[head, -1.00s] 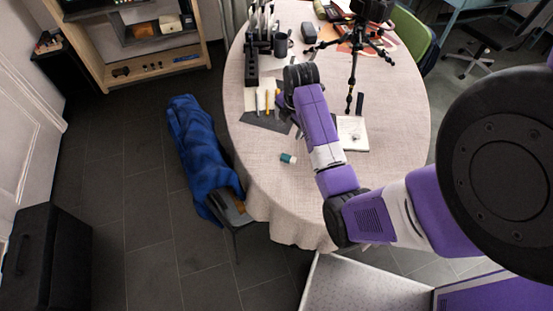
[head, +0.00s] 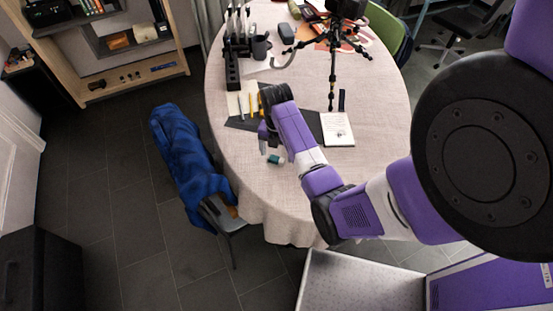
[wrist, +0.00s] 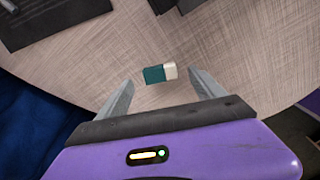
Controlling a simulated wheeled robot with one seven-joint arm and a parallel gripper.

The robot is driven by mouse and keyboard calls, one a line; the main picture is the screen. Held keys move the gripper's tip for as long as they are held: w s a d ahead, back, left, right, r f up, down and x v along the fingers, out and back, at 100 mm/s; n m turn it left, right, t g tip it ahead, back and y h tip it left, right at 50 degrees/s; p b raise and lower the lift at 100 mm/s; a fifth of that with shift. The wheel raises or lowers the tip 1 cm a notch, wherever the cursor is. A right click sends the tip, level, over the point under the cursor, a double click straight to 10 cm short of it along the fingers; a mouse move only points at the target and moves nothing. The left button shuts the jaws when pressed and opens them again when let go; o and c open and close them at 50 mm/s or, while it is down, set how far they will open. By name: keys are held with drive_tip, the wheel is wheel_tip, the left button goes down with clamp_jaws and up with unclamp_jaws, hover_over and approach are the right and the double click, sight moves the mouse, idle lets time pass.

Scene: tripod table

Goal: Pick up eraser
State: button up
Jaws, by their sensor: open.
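The eraser (wrist: 160,73) is a small block, teal on one end and white on the other. It lies on the cloth-covered table (wrist: 225,58). In the wrist view it sits ahead of my gripper (wrist: 161,92), roughly centred between the two open fingers and a little beyond their tips. In the head view the eraser (head: 276,159) lies near the table's front left part, close to my gripper (head: 268,142), which is partly hidden by my arm. Nothing is between the fingers.
A tripod (head: 333,60) stands on the table behind, with a white notepad (head: 337,129) to the right. Pens (head: 253,105) lie on a dark mat behind my gripper. A dark mug (head: 261,46) is farther back. A blue cloth (head: 187,155) drapes a chair at the left.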

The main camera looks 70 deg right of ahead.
sight(277, 160)
drive_tip(key=shift+f, duration=1.25)
drive_tip(key=c, duration=1.4)
drive_tip(key=shift+c, duration=0.2)
drive_tip(key=shift+w+r, duration=0.1)
drive_tip(key=shift+r, duration=0.05)
